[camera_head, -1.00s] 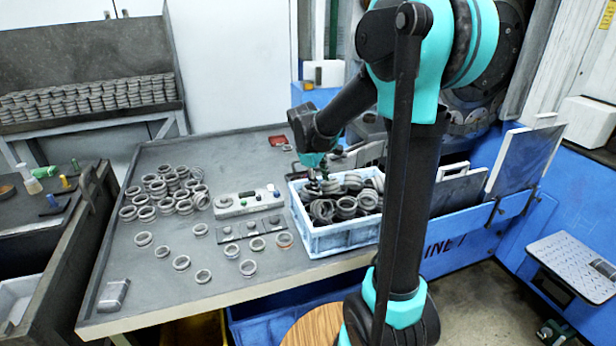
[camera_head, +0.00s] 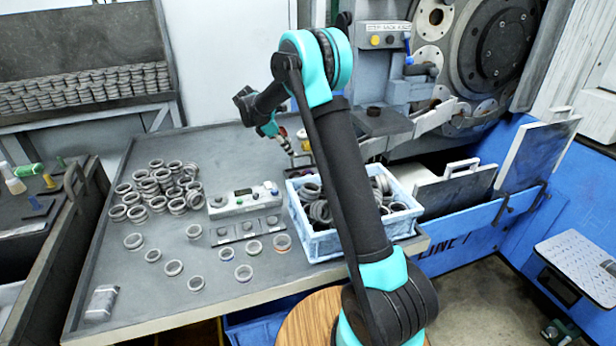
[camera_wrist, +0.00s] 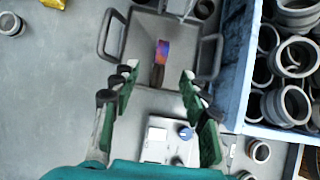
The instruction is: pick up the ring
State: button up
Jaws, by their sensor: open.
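Many grey metal rings are in view, and I cannot tell which one is meant. A pile of rings (camera_head: 160,188) lies on the left of the grey table. Several loose rings (camera_head: 173,267) lie near its front. More rings (camera_head: 381,188) fill the blue crate (camera_head: 335,243). My gripper (camera_head: 290,148) is above the table behind the crate's left back corner. In the wrist view my gripper (camera_wrist: 160,78) is open, with green-padded fingers apart and no ring between them. There the crate's rings (camera_wrist: 292,105) show at the right.
A grey tray with handles (camera_wrist: 145,38) lies below my gripper, with a small coloured item on it. A white control box (camera_head: 243,199) stands left of the crate. The grinder (camera_head: 488,50) is at the back right. Bare table (camera_head: 100,275) shows at the left front.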

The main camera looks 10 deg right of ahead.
send_near(308, 171)
jog(key=x, duration=0.5)
jog(key=shift+w+a, duration=0.15)
jog(key=shift+w, duration=0.1)
jog(key=shift+s+x, duration=0.15)
jog(key=shift+x, duration=1.2)
jog(key=shift+s+x, duration=0.1)
jog(key=shift+x, duration=1.25)
jog(key=shift+c, duration=0.3)
grip_shut()
